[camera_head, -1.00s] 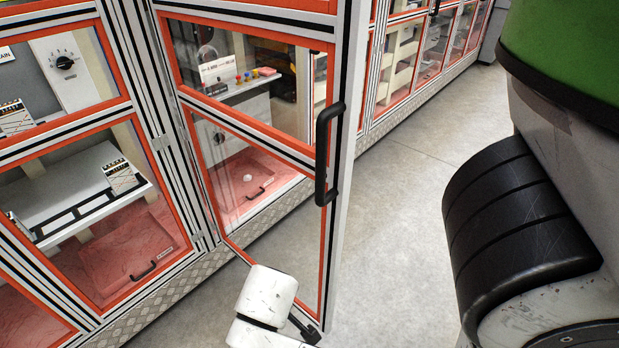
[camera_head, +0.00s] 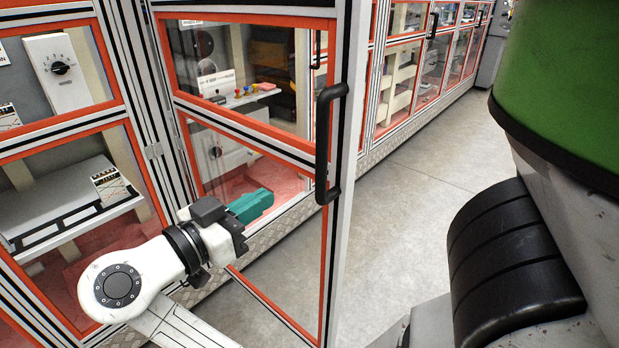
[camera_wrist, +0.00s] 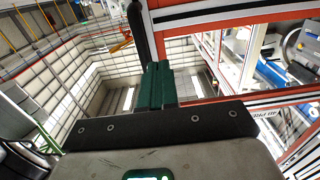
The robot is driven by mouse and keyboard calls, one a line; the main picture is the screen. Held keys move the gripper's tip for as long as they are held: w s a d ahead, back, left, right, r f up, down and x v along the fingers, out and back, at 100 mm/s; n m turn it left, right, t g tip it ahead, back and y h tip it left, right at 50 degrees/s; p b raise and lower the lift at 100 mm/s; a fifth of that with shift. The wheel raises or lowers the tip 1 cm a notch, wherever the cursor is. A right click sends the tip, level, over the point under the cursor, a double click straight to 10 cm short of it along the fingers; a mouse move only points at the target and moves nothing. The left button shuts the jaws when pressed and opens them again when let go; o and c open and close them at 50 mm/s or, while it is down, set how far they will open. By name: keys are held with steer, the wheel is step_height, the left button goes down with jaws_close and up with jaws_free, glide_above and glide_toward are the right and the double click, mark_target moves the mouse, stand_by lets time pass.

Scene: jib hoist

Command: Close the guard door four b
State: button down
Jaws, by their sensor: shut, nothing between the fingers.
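The guard door (camera_head: 345,240) stands open, swung out from the cabinet front. It has a silver frame with orange inner edging and clear panes. Its black bar handle (camera_head: 322,150) is on the free edge. My gripper (camera_head: 268,196) has teal fingers, shut and empty, to the left of the handle's lower end and apart from it in the head view. In the wrist view, the shut fingers (camera_wrist: 156,82) point up near a black bar (camera_wrist: 138,40), likely the handle; whether they touch cannot be told. No label "four b" is readable on the door.
The cabinet row continues to the back right, with another black handle (camera_head: 432,25). The grey floor (camera_head: 430,190) right of the door is clear. A cabinet bay at left holds a white shelf (camera_head: 60,205); red buttons and a panel show behind the door.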

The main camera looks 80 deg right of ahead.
steer(key=p, duration=0.3)
glide_toward(311, 168)
steer(key=s+d+r, duration=0.3)
steer(key=s+r, duration=0.1)
steer(key=s, duration=0.2)
steer(key=shift+s+d+f+p, duration=0.25)
steer(key=shift+d+f+p, duration=0.1)
steer(key=shift+d, duration=0.2)
